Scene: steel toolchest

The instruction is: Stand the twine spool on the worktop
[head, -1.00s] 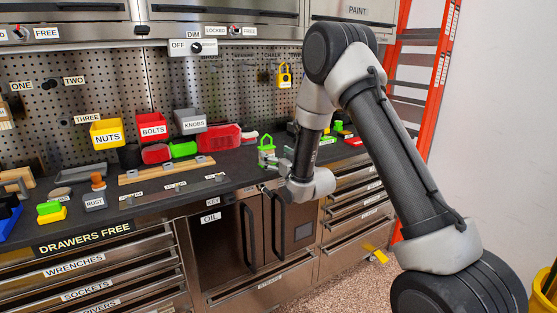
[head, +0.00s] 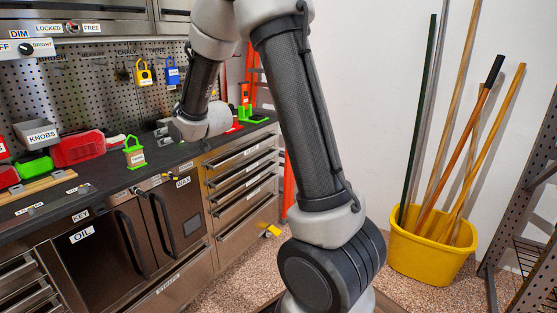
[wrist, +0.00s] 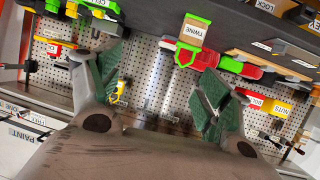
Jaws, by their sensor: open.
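The twine spool (head: 134,155), tan with bright green ends and a label, is on the dark worktop (head: 95,178) near its front edge, just right of a red case. It looks upright, with a green loop on top. In the wrist view the spool (wrist: 192,34) shows its TWINE label, beyond the fingers and apart from them. My gripper (wrist: 160,88) is open and nothing is between its fingers. In the head view it is small and partly hidden by my wrist, over the worktop to the right of the spool.
The red case (head: 78,149), a green item (head: 35,166) and the KNOBS bin (head: 38,134) are left of the spool. A yellow bucket (head: 428,250) with poles stands at the right on open floor.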

